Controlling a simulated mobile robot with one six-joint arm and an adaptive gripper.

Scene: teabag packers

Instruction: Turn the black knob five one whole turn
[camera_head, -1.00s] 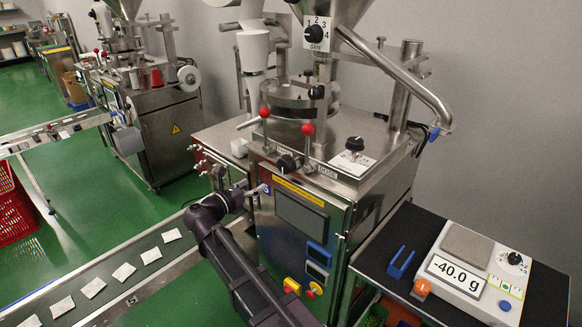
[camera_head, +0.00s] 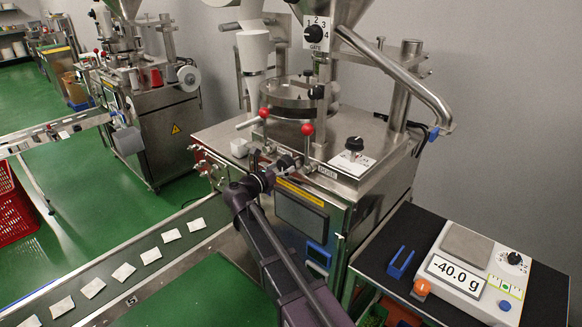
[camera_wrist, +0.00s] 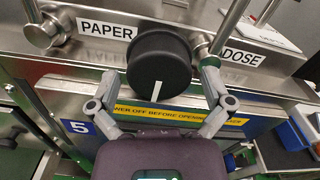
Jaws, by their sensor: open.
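A round black knob (camera_wrist: 159,62) fills the upper middle of the wrist view, between the labels PAPER (camera_wrist: 104,28) and DOSE (camera_wrist: 240,57). Its white mark points almost straight down in that picture. A blue plate with a 5 (camera_wrist: 78,127) is on the panel below and left. My gripper (camera_wrist: 160,78) is open, with one finger on each side of the knob. I cannot tell whether either finger touches it. In the head view the knob (camera_head: 286,162) is at the machine's front top edge, partly hidden by my gripper (camera_head: 272,172).
Red-tipped levers (camera_head: 307,130) stand close to the knob. Other black knobs sit on the gate dial (camera_head: 311,34), the machine top (camera_head: 354,144) and the scale (camera_head: 514,258). A conveyor with teabags (camera_head: 123,271) runs at lower left.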

